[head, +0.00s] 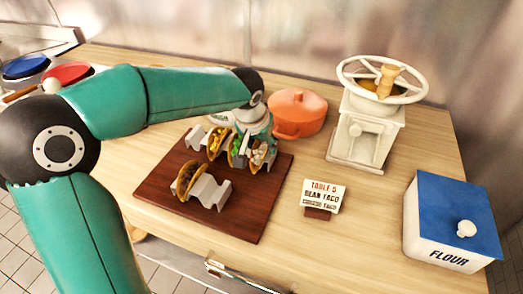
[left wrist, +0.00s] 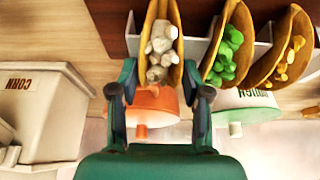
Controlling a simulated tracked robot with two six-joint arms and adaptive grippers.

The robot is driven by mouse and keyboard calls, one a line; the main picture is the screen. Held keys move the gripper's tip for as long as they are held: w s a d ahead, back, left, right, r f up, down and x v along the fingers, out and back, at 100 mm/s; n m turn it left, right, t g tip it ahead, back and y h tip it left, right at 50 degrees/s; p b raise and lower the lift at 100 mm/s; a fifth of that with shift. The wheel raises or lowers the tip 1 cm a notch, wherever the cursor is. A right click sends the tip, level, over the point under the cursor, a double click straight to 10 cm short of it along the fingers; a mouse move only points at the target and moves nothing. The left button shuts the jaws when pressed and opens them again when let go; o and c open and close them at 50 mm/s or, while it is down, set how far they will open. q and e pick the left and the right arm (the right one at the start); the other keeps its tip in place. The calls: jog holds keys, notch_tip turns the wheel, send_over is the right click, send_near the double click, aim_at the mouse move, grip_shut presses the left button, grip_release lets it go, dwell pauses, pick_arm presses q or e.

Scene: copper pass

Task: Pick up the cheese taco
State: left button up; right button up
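A taco with pale whitish chunks (left wrist: 160,50) stands in a rack on the wooden board; it also shows at the rack's right end in the head view (head: 259,155). The picture does not settle whether the chunks are cheese. My left gripper (left wrist: 160,93) is open, with one finger on each side of this taco's near end and gaps visible. In the head view my left gripper (head: 250,143) hangs over it and partly hides it. Beside it are a green-filled taco (left wrist: 229,50) and a yellow-filled taco (left wrist: 288,58). My right gripper is not in view.
A dark-filled taco (head: 187,178) stands in a front rack (head: 210,192) on the brown board (head: 245,222). An orange lidded pot (head: 297,112) stands close behind my gripper. A white grinder (head: 362,130), an order sign (head: 323,195) and a flour box (head: 450,215) stand to the right.

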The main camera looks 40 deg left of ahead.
pick_arm(q)
jog(key=c, duration=0.7)
jog(key=shift+r, duration=0.15)
jog(key=shift+c, duration=0.2)
